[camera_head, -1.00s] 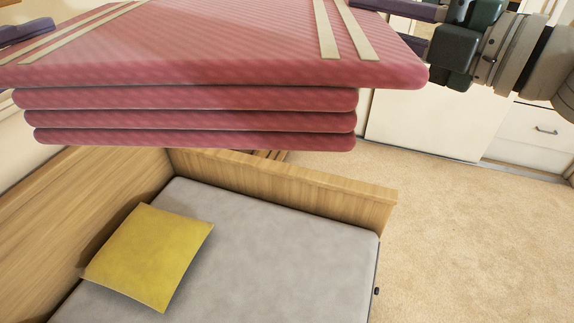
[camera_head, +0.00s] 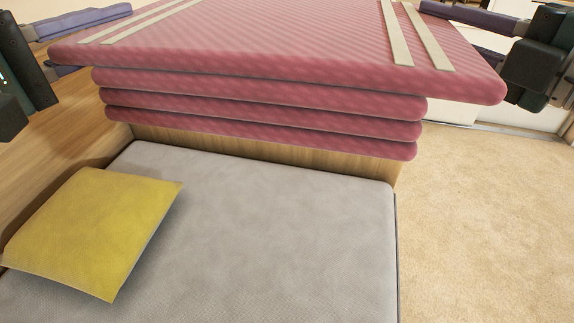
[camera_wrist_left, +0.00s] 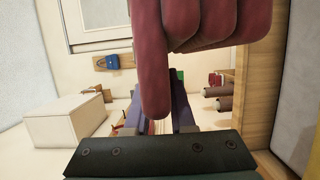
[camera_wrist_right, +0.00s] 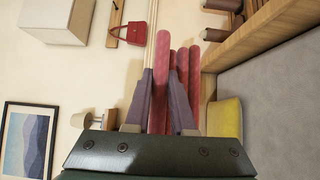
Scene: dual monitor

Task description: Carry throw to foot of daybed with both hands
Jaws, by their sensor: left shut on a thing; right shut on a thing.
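The throw (camera_head: 270,55) is a thick folded stack of red-pink ribbed layers with pale stripes on top. It hangs level in the air above the far end of the daybed (camera_head: 280,230), which has a grey mattress and wooden boards. My left gripper (camera_head: 105,38) is shut on the throw's left edge; the left wrist view shows the red layer between its fingers (camera_wrist_left: 163,105). My right gripper (camera_head: 470,15) is shut on the right edge; the right wrist view shows its fingers (camera_wrist_right: 163,95) around one layer. The throw hides part of the far board and the lower right finger.
A yellow pillow (camera_head: 95,230) lies on the mattress at the left. A wooden board (camera_head: 60,130) runs along the left side. Carpet (camera_head: 480,220) on the right is clear. A red bag (camera_wrist_right: 128,32) and a lamp (camera_wrist_right: 82,121) show in the right wrist view.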

